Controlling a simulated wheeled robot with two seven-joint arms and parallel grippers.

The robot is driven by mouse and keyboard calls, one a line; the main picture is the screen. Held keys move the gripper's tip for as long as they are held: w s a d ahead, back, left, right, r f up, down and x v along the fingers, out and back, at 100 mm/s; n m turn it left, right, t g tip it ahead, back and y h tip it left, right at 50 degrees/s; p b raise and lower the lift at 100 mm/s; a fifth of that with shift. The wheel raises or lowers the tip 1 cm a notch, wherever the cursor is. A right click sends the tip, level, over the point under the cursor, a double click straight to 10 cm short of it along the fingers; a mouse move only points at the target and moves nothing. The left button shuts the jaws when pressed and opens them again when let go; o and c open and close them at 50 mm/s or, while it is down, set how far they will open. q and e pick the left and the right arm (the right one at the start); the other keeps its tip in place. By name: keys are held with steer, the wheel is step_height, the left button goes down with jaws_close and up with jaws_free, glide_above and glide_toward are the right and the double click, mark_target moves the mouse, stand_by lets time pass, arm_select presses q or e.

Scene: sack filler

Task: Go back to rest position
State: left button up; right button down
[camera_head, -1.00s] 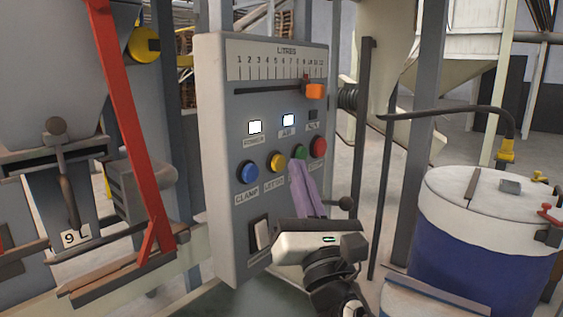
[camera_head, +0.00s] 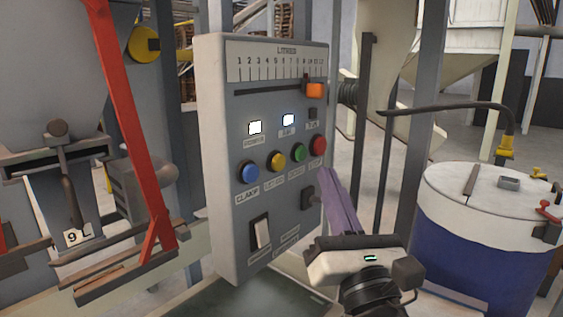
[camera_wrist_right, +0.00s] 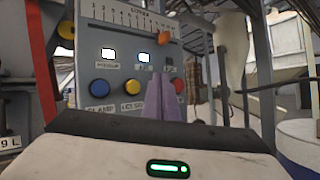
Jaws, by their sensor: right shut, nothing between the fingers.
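My right gripper (camera_head: 331,178) is in front of the right edge of the grey control panel (camera_head: 222,130) in the head view. Its purple fingers are shut and empty, pointing up, just below and right of the red button (camera_head: 318,146). In the right wrist view the shut fingers (camera_wrist_right: 161,82) stand in front of the panel (camera_wrist_right: 190,75), between the yellow button (camera_wrist_right: 121,91) and the red button. The panel also has a blue button (camera_head: 249,172), a green button (camera_head: 297,153) and an orange slider knob (camera_head: 315,90) near the scale's right end. My left gripper is not in view.
A blue and white drum (camera_head: 490,225) with a hose stands at the right. A red lever bar (camera_head: 128,120) and a hopper mechanism are at the left. A dark upright post (camera_head: 366,140) stands behind the panel's right side.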

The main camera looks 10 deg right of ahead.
stand_by(0.3)
step_height(320, 180, down, 30)
steer(key=s+m+g+y, duration=0.1)
steer(key=s+m+g, duration=0.1)
steer(key=m+g, duration=0.85)
steer(key=s+f+m+g+y, duration=0.1)
steer(key=s+f+m+g, duration=0.3)
steer(key=s+f+m, duration=1.7)
step_height(320, 180, down, 4)
steer(key=shift+s+a+f+g, duration=0.1)
steer(key=shift+s+a+g, duration=0.1)
steer(key=shift+g, duration=0.15)
